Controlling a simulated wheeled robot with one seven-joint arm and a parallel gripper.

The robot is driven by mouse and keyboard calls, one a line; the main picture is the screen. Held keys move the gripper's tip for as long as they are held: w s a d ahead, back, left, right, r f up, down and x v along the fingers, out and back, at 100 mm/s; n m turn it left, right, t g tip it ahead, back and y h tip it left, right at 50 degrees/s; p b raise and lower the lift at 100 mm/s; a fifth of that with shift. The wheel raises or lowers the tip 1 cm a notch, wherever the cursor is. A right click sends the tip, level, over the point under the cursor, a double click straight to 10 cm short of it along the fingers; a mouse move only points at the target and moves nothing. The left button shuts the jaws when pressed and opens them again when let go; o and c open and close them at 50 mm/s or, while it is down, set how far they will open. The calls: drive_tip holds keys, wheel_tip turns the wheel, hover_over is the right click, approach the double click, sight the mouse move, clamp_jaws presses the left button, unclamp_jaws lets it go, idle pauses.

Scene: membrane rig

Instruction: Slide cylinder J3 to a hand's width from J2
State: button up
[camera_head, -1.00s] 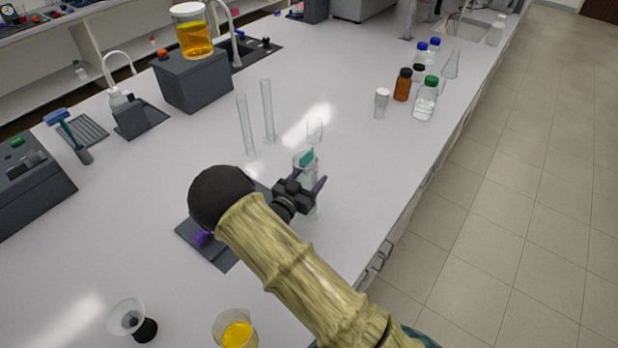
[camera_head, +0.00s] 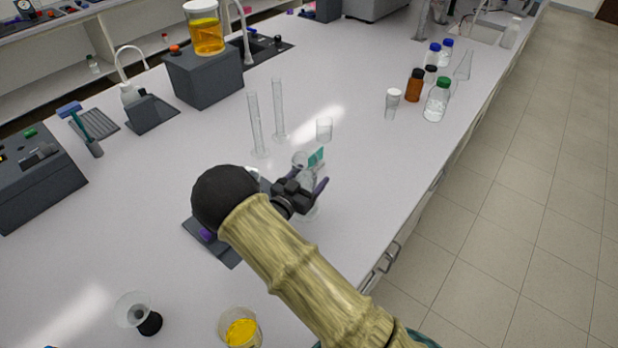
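Two tall clear cylinders stand upright side by side on the bench, a nearer left one (camera_head: 256,128) and a farther right one (camera_head: 279,110). I cannot read any J2 or J3 marking. My gripper (camera_head: 309,183) is low over the bench, in front of and to the right of them. A clear glass vessel (camera_head: 309,211) shows at its fingers, partly hidden by the gripper. A teal patch (camera_head: 316,157) shows just beyond the fingertips. I cannot tell whether the fingers hold the glass or only stand around it.
A small clear beaker (camera_head: 324,129) stands beyond my gripper. Several capped bottles, including a brown one (camera_head: 414,86), stand at the right edge. A dark block (camera_head: 205,80) bears a jar of orange liquid (camera_head: 206,36). A yellow-filled beaker (camera_head: 241,330) is near the front.

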drive_tip(key=shift+o, duration=1)
drive_tip(key=shift+r, duration=0.1)
wheel_tip(320, 180, up, 10)
drive_tip(key=b, duration=0.2)
